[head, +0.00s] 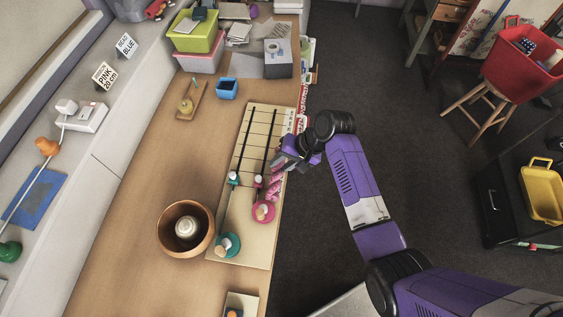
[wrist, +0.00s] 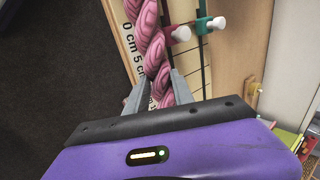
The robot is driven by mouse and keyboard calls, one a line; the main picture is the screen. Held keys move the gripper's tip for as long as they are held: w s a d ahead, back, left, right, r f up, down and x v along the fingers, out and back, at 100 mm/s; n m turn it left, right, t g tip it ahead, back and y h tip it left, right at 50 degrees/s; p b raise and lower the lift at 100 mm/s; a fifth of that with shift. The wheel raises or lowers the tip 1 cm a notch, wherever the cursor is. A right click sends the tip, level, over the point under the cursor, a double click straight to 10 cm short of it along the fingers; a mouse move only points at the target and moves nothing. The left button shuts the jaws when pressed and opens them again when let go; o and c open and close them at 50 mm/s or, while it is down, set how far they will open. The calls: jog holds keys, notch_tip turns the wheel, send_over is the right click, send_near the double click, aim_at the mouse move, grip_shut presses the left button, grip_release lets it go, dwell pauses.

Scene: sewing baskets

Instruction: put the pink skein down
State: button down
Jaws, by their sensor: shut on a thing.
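The pink skein (head: 272,187), a twisted pink hank, is at the right part of the pale measuring board (head: 234,252), just above the pink disc (head: 263,212). My gripper (head: 286,163) is at the board's right edge. In the wrist view the skein (wrist: 152,42) runs between the two grey fingers of my gripper (wrist: 158,88), which are shut on it. The skein lies over the board's printed centimetre scale (wrist: 130,40). I cannot tell whether it touches the board. My fingers hide part of it in the head view.
A wooden bowl (head: 166,238) with a pale ball stands left of the board. A teal disc (head: 228,246) sits at the board's near end. The table left of the board's middle is clear.

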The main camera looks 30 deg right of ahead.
jog(key=c, duration=1.1)
grip_release()
jog(key=v, duration=1.2)
